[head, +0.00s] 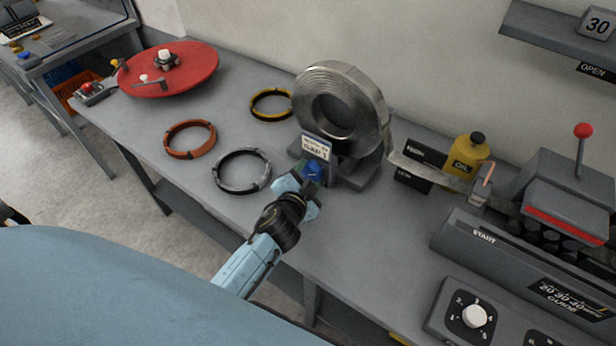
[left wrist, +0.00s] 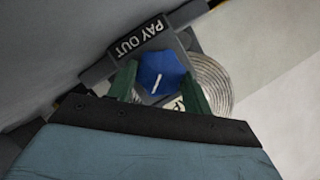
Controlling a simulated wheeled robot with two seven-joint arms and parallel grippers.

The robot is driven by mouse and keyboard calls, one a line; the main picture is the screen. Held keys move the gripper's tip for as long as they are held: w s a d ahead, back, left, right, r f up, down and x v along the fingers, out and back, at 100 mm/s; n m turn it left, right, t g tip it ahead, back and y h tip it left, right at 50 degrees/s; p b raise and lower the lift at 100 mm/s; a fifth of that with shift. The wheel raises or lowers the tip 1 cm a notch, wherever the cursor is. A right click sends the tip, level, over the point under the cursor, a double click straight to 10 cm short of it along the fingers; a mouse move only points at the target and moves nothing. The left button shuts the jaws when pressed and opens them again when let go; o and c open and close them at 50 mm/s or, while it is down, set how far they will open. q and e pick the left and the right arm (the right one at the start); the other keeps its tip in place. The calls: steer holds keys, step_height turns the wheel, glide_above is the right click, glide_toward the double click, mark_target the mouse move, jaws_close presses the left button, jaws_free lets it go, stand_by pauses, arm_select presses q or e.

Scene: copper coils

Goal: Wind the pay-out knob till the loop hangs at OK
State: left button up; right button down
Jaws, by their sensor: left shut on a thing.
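The blue pay-out knob (head: 314,168) sits at the front foot of the coil stand (head: 362,180). My left gripper (head: 309,181) is shut on it. In the left wrist view the knob (left wrist: 161,74) shows a white pointer line and lies between the green fingers (left wrist: 160,88), beside a PAY OUT label (left wrist: 138,37). A wide coil of metal strip (head: 328,84) stands on the stand. Its strip hangs as a shallow loop (head: 432,172) across to the feed at right. Behind it are dark level plates (head: 426,153); I cannot read OK on them. My right gripper is not in view.
Orange (head: 190,139), grey (head: 242,171) and yellow (head: 271,104) rings lie left of the stand. A red turntable (head: 168,69) is at the far left. A yellow oil can (head: 468,156) and a red-knobbed lever machine (head: 570,195) stand right.

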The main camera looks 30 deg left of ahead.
arm_select(q)
steer(key=o, duration=1)
steer(key=v, duration=1.3)
steer(key=shift+s, duration=0.2)
